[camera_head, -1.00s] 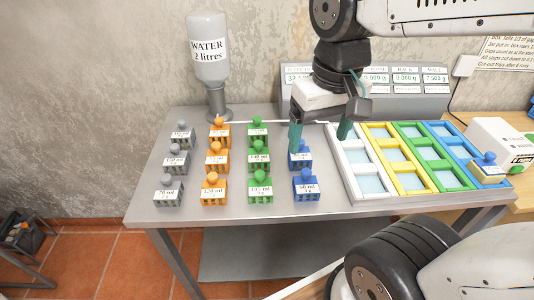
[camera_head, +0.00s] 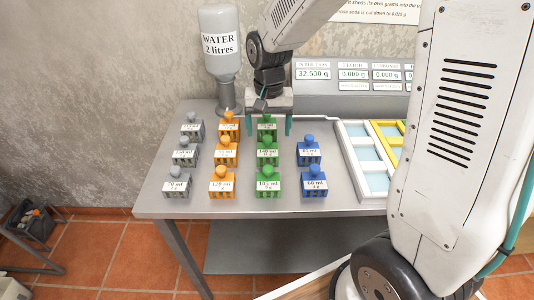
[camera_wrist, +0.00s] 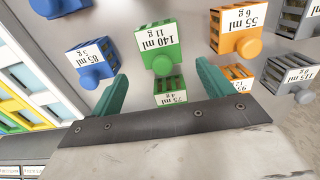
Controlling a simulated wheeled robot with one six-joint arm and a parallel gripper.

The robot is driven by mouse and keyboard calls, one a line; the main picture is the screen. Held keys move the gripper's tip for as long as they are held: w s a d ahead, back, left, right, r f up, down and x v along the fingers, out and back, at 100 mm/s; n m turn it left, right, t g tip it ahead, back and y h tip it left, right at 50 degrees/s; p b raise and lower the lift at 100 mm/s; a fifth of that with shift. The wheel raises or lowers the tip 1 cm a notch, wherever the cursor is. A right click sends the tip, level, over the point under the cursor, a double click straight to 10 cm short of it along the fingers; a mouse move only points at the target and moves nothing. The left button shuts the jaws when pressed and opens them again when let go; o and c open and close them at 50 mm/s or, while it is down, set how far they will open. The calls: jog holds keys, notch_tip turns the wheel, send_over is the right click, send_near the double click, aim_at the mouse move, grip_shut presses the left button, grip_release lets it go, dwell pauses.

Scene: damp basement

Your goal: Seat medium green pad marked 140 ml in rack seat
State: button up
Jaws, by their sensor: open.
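The green pad marked 140 ml (camera_head: 268,152) stands upright in the middle of the green column on the grey table. In the wrist view the 140 ml pad (camera_wrist: 156,38) is just beyond my fingertips, its round knob towards me. My gripper (camera_head: 267,126) is open and empty over the back of the green column; its fingers also show in the wrist view (camera_wrist: 160,76). The green 75 ml pad (camera_wrist: 170,96) lies between the fingers in that view. The rack's white frame (camera_head: 352,165) is to the right; my arm hides most of the rack's coloured frames.
Orange pads (camera_head: 222,180) and grey pads (camera_head: 177,183) stand left of the green column, blue pads (camera_head: 314,183) right of it. A green 105 ml pad (camera_head: 268,182) stands in front. The water bottle (camera_head: 219,45) and display panel (camera_head: 350,78) are behind. Bare table lies between blue pads and rack.

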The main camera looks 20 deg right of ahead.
aim_at(267, 137)
notch_tip(267, 137, down, 5)
jog(key=shift+w+a+f, duration=0.1)
jog(key=shift+w, duration=0.05)
jog(key=c, duration=1.1)
jog(key=shift+o, duration=0.2)
